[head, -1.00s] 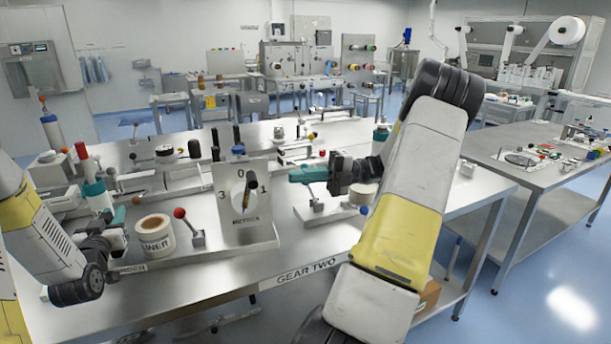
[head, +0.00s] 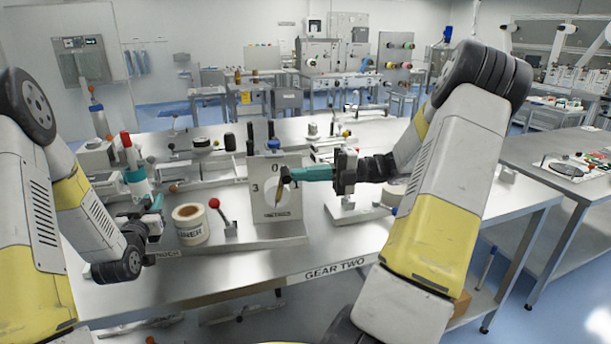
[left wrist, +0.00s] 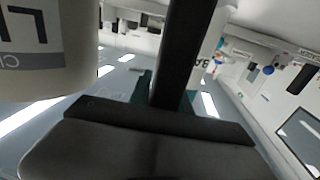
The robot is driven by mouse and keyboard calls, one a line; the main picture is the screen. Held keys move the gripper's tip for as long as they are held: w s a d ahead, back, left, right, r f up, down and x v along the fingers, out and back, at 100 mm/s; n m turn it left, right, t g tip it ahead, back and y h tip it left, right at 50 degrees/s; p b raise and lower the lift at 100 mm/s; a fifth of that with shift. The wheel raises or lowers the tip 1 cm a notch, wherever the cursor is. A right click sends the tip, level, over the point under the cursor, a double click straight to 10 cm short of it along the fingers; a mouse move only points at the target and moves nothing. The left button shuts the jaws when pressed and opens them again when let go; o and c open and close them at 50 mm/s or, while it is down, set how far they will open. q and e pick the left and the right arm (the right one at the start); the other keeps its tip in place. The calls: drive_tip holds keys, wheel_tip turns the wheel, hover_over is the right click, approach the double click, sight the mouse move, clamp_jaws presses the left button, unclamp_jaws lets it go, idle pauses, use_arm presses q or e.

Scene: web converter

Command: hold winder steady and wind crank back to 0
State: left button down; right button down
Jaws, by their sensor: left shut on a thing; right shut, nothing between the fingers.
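The winder has an upright plate (head: 292,222) marked 3, 0 and 1, with a pale disc and a crank (head: 279,192) on its face. A white roll labelled LINER (head: 190,225) stands at its left. My left gripper (head: 152,212) is left of the roll. In the left wrist view it is shut on a black upright bar (left wrist: 183,50), with the roll (left wrist: 45,45) close by; the head view hides this hold. My right gripper (head: 290,174) is shut and empty, its teal fingertips at the crank's upper end. I cannot tell if they touch it.
A red-knobbed lever (head: 215,204) stands between roll and plate. A red, white and teal bottle-like object (head: 133,165) stands behind my left gripper. Other fixtures fill the table behind. The table's front edge is marked GEAR TWO (head: 337,271).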

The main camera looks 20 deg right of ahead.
use_arm(q)
drive_tip(key=shift+s+d+f, duration=0.1)
drive_tip(key=shift+s+f, duration=0.1)
drive_tip(key=shift+f, duration=0.4)
use_arm(e)
drive_tip(key=shift+w+a+r+g+h, duration=0.1)
drive_tip(key=shift+a+r+g+h, duration=0.1)
drive_tip(key=shift+a+r+h, duration=0.3)
drive_tip(key=shift+w+a+r+g+h, duration=0.1)
drive_tip(key=shift+a+r+g+h, duration=0.1)
drive_tip(key=shift+a+h, duration=0.5)
drive_tip(key=shift+d, duration=0.1)
drive_tip(key=v, duration=1.4)
drive_tip(key=shift+f, duration=0.15)
use_arm(q)
drive_tip(key=shift+w+r, duration=0.1)
drive_tip(key=shift+r, duration=0.25)
use_arm(e)
drive_tip(key=shift+s+d, duration=0.1)
use_arm(q)
drive_tip(key=c, duration=1.1)
unclamp_jaws()
drive_tip(key=shift+r, duration=0.2)
